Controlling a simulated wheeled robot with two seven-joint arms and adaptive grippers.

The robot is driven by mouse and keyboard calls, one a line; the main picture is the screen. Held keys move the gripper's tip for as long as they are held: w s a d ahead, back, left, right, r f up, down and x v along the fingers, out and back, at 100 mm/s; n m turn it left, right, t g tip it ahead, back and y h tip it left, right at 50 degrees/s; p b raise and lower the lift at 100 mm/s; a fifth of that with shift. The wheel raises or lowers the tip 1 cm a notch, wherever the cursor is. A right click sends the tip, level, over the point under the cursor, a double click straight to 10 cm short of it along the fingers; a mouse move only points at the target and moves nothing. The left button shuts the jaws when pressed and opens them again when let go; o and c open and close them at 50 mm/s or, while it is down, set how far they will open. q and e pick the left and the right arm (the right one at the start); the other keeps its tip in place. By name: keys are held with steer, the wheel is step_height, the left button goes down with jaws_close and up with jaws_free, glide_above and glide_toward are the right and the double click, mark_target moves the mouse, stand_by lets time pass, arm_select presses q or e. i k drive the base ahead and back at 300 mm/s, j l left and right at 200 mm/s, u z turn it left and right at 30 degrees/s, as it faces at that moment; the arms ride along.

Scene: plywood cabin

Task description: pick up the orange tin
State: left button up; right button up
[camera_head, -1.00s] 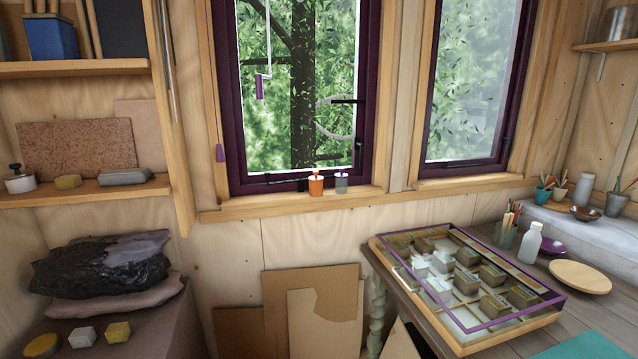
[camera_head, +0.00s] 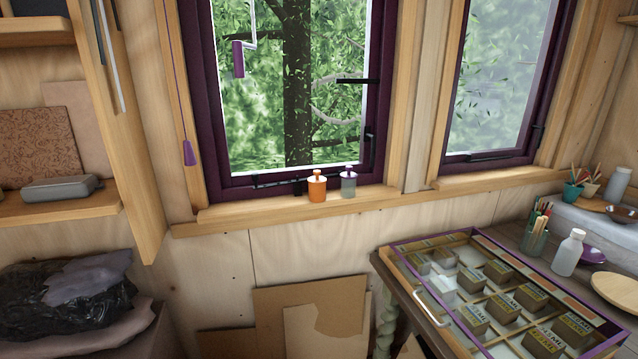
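The orange tin (camera_head: 317,190) stands upright on the wooden window sill (camera_head: 270,208), below the left window. It has a pale top with an orange knob. A grey tin (camera_head: 348,185) with a purple knob stands just to its right, with a small gap between them. Neither of my grippers shows in the head view.
A table with a glass-topped, purple-edged display case (camera_head: 390,256) stands at the lower right. A white bottle (camera_head: 569,253) and a pencil cup (camera_head: 534,238) stand behind it. Cardboard sheets (camera_head: 270,305) lean on the wall below the sill. Shelves (camera_head: 60,207) are at the left.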

mark_target(317, 182)
steer(key=i+j, duration=0.1)
steer(key=i, duration=0.75)
